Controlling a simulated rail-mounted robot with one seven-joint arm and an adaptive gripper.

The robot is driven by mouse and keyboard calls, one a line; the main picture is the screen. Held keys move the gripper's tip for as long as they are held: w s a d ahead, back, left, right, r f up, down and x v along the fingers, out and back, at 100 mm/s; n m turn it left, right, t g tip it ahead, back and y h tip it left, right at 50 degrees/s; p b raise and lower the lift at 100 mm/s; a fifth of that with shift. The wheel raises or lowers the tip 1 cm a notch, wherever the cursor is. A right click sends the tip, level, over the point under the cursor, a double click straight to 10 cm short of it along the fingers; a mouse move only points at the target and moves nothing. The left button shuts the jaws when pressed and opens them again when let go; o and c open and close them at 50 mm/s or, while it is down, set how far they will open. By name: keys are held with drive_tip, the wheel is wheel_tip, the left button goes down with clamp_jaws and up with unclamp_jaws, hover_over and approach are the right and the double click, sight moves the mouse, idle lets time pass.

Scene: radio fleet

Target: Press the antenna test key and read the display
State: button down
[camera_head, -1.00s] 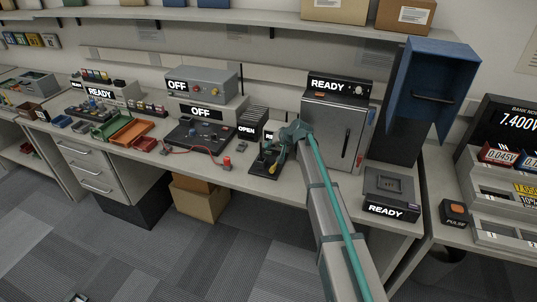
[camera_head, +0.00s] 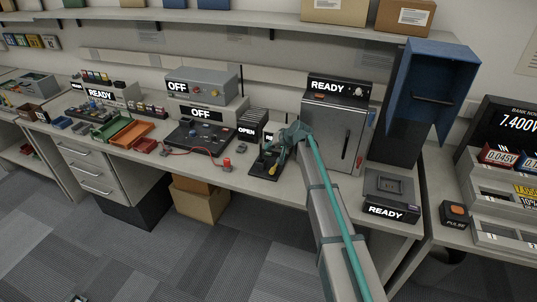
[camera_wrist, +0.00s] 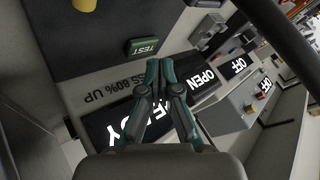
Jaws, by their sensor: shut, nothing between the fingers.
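The green key marked TEST (camera_wrist: 143,46) is on the dark panel in the upper middle of the wrist view. My gripper (camera_wrist: 160,63) is shut and empty, with its fingertips just below and right of the key in the picture. I cannot tell how far above the panel they are. A black display (camera_wrist: 105,128) with white letters, seemingly READY, lies behind my fingers and is partly hidden by them. In the head view my gripper (camera_head: 268,150) is over the bench by a small black unit (camera_head: 262,171); the key is hidden there.
A display reading OPEN (camera_head: 246,132) stands just left of my gripper, with boxes marked OFF (camera_head: 200,112) further left. A grey cabinet marked READY (camera_head: 331,135) stands close to the right. A red-tipped lead (camera_head: 227,163) lies on the bench nearby.

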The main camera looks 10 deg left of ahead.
sight(270, 154)
drive_tip(key=shift+f, duration=0.15)
drive_tip(key=shift+f+b, duration=0.3)
drive_tip(key=shift+b, duration=0.15)
drive_tip(key=shift+f+b, duration=0.3)
drive_tip(key=shift+f, duration=0.05)
idle(0.7)
drive_tip(key=shift+r, duration=0.1)
idle(0.3)
drive_tip(key=shift+r, duration=0.7)
drive_tip(key=shift+r, duration=0.15)
drive_tip(key=shift+r+p, duration=1)
drive_tip(key=shift+r, duration=1.35)
